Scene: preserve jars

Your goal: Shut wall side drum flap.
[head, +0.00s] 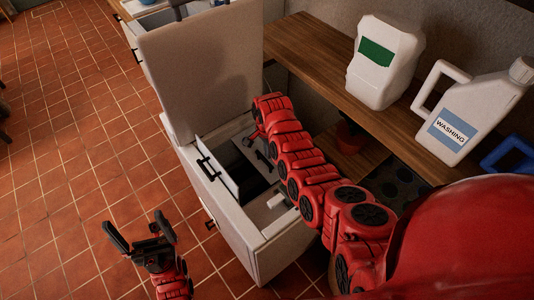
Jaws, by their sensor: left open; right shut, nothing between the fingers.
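The white top-loading machine (236,232) stands in the middle with its large lid (203,68) raised. Inside its top opening, a grey flap (252,151) with a dark handle lies on the wall side, partly hidden by my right arm; I cannot tell whether it is fully down. A pale flap (220,178) with a black handle stands tilted up on the room side. A dark gap shows between them. My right gripper (258,130) is shut and empty over the far wall-side part of the opening, partly hidden. My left gripper (142,234) is open and empty above the floor, left of the machine.
A wooden counter (312,54) runs along the wall, holding a white jug with a green label (384,62) and a white washing bottle (466,112). A blue-handled item (510,154) is at the right edge. The tiled floor (75,150) at left is clear.

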